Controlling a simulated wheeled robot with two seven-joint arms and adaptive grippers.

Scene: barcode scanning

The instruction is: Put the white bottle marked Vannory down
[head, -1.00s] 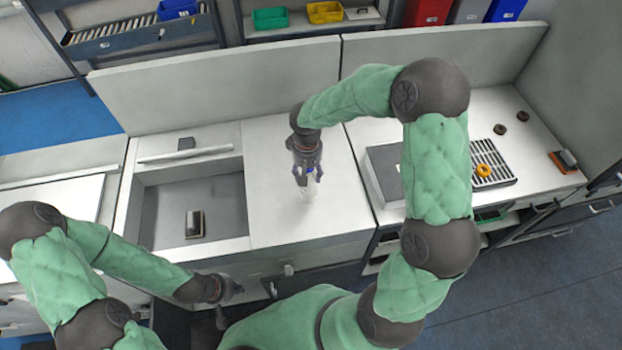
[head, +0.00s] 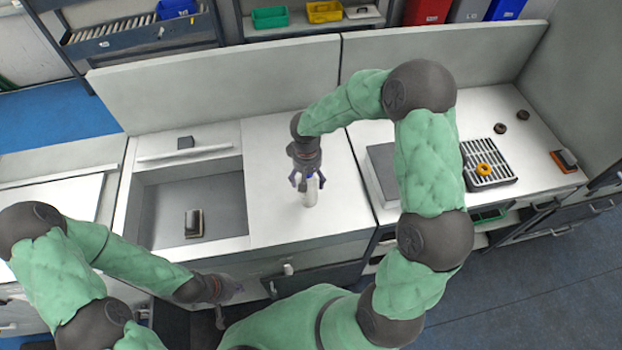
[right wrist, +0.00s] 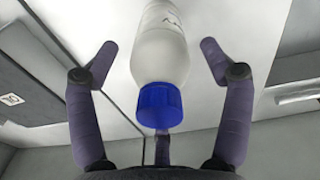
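A white bottle (head: 311,192) with a blue cap is on the white counter (head: 270,215), right of the sink. In the right wrist view, the bottle (right wrist: 160,52) lies between the spread fingers, its cap (right wrist: 160,104) towards my palm. Its label shows only in part and I cannot read the name. My right gripper (head: 308,183) is open around the bottle, with visible gaps between the side fingers and the bottle. My left gripper (head: 228,303) is empty in front of the counter, its fingers apart.
A sink (head: 160,215) holding a dark-and-light object (head: 193,223) is left of the bottle. A grey box (head: 381,172) stands to the right. Beyond it are a slatted tray (head: 505,171) with an orange ring (head: 484,169) and an orange-black device (head: 563,160). A low panel runs behind the counter.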

